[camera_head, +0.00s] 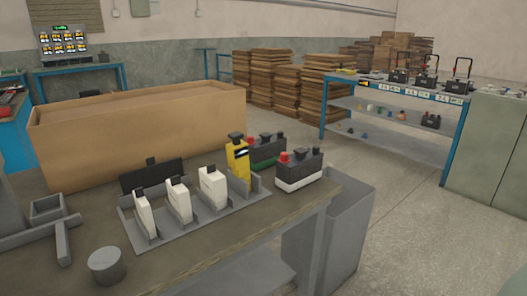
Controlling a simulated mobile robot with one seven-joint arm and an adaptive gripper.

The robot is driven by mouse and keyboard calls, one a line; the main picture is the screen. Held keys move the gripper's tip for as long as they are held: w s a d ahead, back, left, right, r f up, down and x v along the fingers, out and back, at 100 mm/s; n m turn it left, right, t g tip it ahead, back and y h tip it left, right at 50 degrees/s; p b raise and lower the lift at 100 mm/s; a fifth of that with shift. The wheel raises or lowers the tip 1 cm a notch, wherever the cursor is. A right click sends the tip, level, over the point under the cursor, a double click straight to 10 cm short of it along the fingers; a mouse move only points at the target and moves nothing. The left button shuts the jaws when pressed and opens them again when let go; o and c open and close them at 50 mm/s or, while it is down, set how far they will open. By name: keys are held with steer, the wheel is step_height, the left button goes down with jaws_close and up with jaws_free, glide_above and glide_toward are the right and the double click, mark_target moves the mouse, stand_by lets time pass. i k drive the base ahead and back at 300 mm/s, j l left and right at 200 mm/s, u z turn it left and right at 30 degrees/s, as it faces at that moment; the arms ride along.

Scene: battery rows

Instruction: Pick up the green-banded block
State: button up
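The green-banded block (268,155) stands on the near workbench, behind the yellow device and the right end of the grey rack. It has a dark body, a green band low down, and red and black caps on top. Its left part is hidden by the yellow device (238,161). A similar dark block with a white band (299,174) stands just in front of it and to the right, near the bench's right edge, and covers part of its right end. My gripper is not in this view.
The grey rack (196,229) holds several white upright pieces. A large cardboard box (140,131) stands behind it. A grey cylinder (107,266) and grey trays are at left. The workbench (187,262) has some bare top in front. Stacked boards and a blue-framed shelf stand farther back.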

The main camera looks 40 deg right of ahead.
mark_target(265, 152)
steer(key=l+z, duration=0.1)
steer(key=l, duration=0.45)
steer(key=i+l, duration=0.1)
steer(key=l, duration=0.4)
steer(key=l+z, duration=0.15)
steer(key=l, duration=0.4)
steer(key=i+l, duration=0.15)
steer(key=l, duration=0.35)
steer(key=i+l+z, duration=0.15)
steer(key=l, duration=0.35)
steer(key=l+z, duration=0.1)
steer(key=l, duration=0.45)
steer(key=i, duration=1)
